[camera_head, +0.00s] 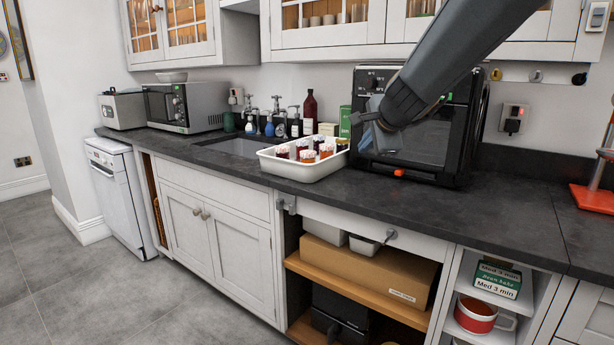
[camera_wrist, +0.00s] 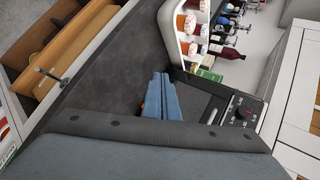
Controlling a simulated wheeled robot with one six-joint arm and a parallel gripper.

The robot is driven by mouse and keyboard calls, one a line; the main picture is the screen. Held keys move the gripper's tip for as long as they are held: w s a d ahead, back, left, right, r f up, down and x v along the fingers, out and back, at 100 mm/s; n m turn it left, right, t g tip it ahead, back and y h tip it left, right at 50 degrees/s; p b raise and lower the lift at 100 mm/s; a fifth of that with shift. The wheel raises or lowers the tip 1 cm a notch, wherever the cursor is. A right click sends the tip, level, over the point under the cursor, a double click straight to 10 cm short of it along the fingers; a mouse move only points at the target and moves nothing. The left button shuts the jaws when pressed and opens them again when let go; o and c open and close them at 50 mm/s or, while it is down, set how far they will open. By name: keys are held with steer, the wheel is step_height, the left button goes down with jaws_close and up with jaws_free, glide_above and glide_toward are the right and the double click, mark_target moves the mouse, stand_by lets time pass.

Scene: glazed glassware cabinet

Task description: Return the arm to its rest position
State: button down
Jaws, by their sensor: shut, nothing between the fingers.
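My gripper (camera_head: 361,119) shows in the camera_head view at the end of my dark arm, which comes down from the upper right. It is in the air above the counter, in front of the black oven. In the wrist view my gripper (camera_wrist: 162,98) shows as two blue-grey fingers held together with nothing between them. Its tips are near the counter and the white tray in that picture, apart from the tray as far as I can see. My arm hides part of the oven.
A white tray (camera_head: 304,170) with several jars stands on the dark counter (camera_head: 440,215), left of the black oven (camera_head: 425,140). Glazed wall cabinets (camera_head: 335,35) hang above. Open shelves with a cardboard box (camera_head: 365,272) are below. The counter right of the oven is mostly clear up to a red stand (camera_head: 593,198).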

steer(key=s+d+f+n+g+p, duration=0.1)
steer(key=s+f+n+g, duration=0.2)
steer(key=s, duration=1)
steer(key=s+d+f+n+g+h+p, duration=0.1)
steer(key=s+f+n+g, duration=0.3)
steer(key=s+f+n, duration=0.3)
steer(key=s+d+f+n+g+p, duration=0.2)
steer(key=s+f+n, duration=0.3)
steer(key=s+f, duration=0.6)
steer(key=s+g, duration=0.1)
steer(key=s, duration=0.7)
steer(key=shift+s+f+n+g+h, duration=0.2)
steer(key=shift+n+g+h, duration=0.2)
